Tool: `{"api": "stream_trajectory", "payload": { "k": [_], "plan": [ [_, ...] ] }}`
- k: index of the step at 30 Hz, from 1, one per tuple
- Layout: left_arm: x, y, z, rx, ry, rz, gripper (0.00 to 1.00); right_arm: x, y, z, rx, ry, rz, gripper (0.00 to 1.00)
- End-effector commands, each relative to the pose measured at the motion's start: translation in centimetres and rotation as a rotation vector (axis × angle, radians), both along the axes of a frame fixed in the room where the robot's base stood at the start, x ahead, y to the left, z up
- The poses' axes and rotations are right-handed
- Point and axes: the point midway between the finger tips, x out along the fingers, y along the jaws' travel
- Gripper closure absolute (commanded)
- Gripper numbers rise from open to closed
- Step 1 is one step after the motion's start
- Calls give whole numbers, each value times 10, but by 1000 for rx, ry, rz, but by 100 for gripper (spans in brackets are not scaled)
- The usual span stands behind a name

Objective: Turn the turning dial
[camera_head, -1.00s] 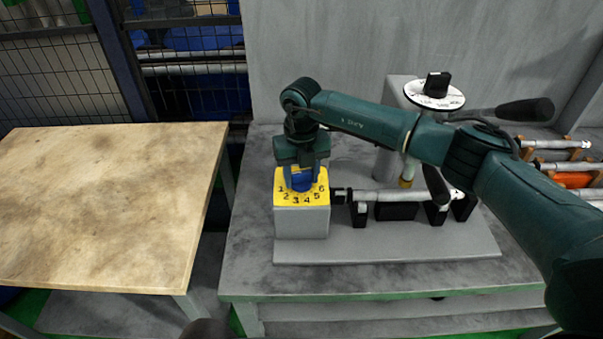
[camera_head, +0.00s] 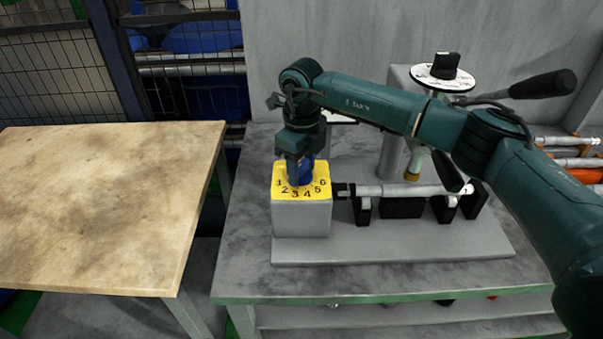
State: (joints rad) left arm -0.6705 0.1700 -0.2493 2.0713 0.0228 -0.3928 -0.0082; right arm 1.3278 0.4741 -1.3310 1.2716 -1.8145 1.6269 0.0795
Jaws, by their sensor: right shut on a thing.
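The turning dial (camera_head: 302,177) is a blue knob on top of a grey block with a yellow numbered plate (camera_head: 283,191). Numbers run around its front from 1 at the left to 6 at the right. My right gripper (camera_head: 300,168) comes down from above and is shut on the blue dial, hiding much of it. The dial's exact pointing direction is hard to tell. My left gripper is not in view.
The grinder base (camera_head: 400,244) carries a metal shaft (camera_head: 400,190) on black supports. Behind stands a column with a white disc and black knob (camera_head: 445,66), beside a black lever (camera_head: 543,84). A wooden table (camera_head: 110,200) stands at left, mostly clear.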

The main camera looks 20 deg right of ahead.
Motion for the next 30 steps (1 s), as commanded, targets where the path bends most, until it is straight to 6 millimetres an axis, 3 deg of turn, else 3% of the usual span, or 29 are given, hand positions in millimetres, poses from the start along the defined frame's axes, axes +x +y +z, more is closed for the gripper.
{"api": "stream_trajectory", "payload": {
  "k": [12,30],
  "plan": [
    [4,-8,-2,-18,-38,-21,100,1,0,0,1,-3,269,78],
    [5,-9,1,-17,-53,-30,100,1,0,2,2,-4,345,78]
  ]
}}
